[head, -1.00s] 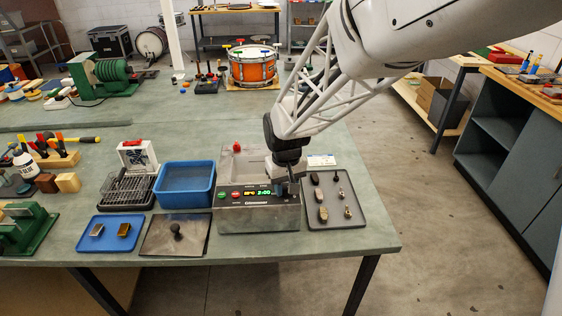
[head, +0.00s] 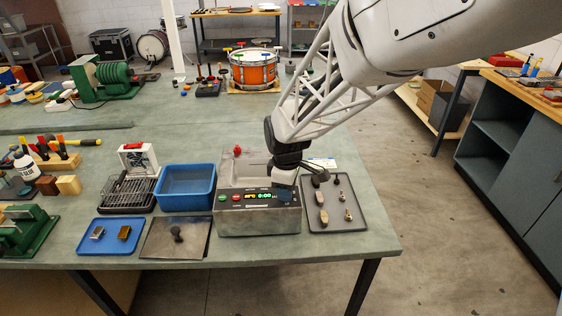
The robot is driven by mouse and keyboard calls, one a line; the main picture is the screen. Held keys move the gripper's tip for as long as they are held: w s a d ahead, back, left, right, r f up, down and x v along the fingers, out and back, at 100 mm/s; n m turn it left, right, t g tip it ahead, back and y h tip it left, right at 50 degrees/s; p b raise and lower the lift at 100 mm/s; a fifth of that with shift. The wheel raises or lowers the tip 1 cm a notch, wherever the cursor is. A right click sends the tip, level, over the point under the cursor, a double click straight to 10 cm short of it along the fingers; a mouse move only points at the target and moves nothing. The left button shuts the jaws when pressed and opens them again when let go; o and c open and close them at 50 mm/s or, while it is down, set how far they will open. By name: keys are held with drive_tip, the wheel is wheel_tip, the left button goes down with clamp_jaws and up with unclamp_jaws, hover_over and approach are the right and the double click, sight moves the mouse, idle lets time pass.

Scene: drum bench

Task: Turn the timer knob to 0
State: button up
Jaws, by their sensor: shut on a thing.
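The grey machine (head: 258,222) with the timer panel stands near the table's front edge. Its lit green display (head: 264,195) appears to read 0:00. Green and red buttons (head: 236,197) sit left of the display. My gripper (head: 284,189) points down at the right end of the panel, where it is shut on the timer knob. The gripper covers the knob, so its pointer and marks are hidden.
A grey tray (head: 358,218) with several small parts lies close on the right. A blue bin (head: 213,187), a dark plate with a round black handle (head: 158,247) and a blue tray (head: 84,246) are on the left. The table edge is near in front.

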drive_tip(key=shift+n, duration=1.6)
drive_tip(key=o, duration=0.9)
drive_tip(key=shift+r, duration=0.1)
drive_tip(key=shift+r, duration=3.85)
